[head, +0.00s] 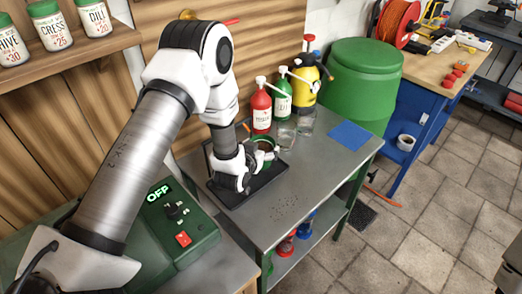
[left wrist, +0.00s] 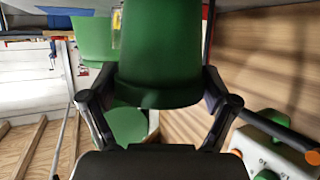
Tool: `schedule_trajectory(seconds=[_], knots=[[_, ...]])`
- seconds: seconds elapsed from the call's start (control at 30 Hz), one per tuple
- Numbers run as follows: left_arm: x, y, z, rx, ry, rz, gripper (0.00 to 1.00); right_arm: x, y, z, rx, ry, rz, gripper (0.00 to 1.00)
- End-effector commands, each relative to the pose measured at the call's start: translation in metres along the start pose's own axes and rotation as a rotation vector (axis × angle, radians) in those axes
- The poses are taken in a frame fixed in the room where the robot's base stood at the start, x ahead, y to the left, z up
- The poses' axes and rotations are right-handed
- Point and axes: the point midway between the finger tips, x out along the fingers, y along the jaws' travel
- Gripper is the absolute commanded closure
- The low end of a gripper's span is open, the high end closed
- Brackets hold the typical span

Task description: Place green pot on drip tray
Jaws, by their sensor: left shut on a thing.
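The green pot (head: 264,145), with dark soil in it, shows behind my left gripper (head: 254,166) in the head view. The gripper hides much of its side. My left gripper is shut on the pot; in the left wrist view the pot (left wrist: 160,62) sits between the two fingers (left wrist: 155,98). The black drip tray (head: 262,184) lies on the grey metal table, below the gripper and pot. I cannot tell whether the pot's base touches the tray. My right gripper is not in view.
A blue mat (head: 349,135) lies at right. A green control box (head: 160,232) stands front left. The table's front right is mostly clear.

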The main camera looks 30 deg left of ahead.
Motion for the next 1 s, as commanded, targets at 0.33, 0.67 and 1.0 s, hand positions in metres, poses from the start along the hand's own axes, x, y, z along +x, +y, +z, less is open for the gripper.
schedule_trajectory(seconds=[0.33, 0.67, 1.0], knots=[[0.008, 0.0, 0.018, -0.001, 0.001, 0.0, 0.55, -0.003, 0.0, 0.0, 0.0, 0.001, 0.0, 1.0], [0.009, 0.0, 0.021, -0.001, 0.001, 0.0, 0.0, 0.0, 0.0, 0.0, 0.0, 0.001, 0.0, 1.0], [-0.002, 0.0, 0.019, -0.001, 0.0, 0.0, 0.0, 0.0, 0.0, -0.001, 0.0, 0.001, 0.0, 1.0]])
